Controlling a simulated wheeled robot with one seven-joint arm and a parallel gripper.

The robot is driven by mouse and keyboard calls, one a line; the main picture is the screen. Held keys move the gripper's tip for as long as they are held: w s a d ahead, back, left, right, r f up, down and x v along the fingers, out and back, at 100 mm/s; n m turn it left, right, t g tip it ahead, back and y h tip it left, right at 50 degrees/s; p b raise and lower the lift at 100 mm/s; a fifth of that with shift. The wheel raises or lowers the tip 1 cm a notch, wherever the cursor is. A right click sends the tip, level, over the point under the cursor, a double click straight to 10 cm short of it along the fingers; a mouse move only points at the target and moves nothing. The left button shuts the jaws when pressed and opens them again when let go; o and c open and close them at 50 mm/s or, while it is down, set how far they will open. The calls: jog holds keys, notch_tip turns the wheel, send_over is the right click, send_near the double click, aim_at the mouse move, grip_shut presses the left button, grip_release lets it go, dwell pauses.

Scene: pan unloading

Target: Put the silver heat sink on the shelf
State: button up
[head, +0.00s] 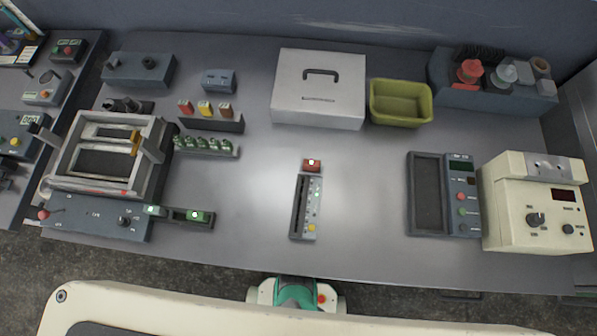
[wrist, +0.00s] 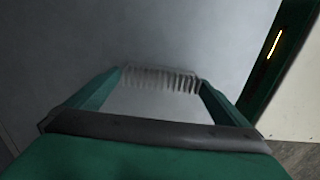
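The silver heat sink (wrist: 160,79), a pale block with a row of upright fins, shows in the wrist view between the tips of my gripper (wrist: 161,86). The two green fingers reach in from both sides and meet its left and right ends, so the gripper looks shut on it. A plain grey surface lies behind it; I cannot tell how far away. In the head view only a white and teal part of my arm shows at the bottom middle, and the heat sink is not seen. I cannot make out a shelf in either view.
In the wrist view a dark green post (wrist: 262,62) with a yellow light strip stands at the right, beside a cream panel (wrist: 300,95). In the head view a grey bench (head: 370,225) carries a white case (head: 318,95), an olive bin (head: 401,117) and several instruments.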

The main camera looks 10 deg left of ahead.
jog(key=shift+s+d+r, duration=0.1)
jog(key=shift+s+r, duration=0.05)
jog(key=shift+s, duration=0.05)
notch_tip(320, 180, up, 12)
dwell(0.7)
dwell(0.5)
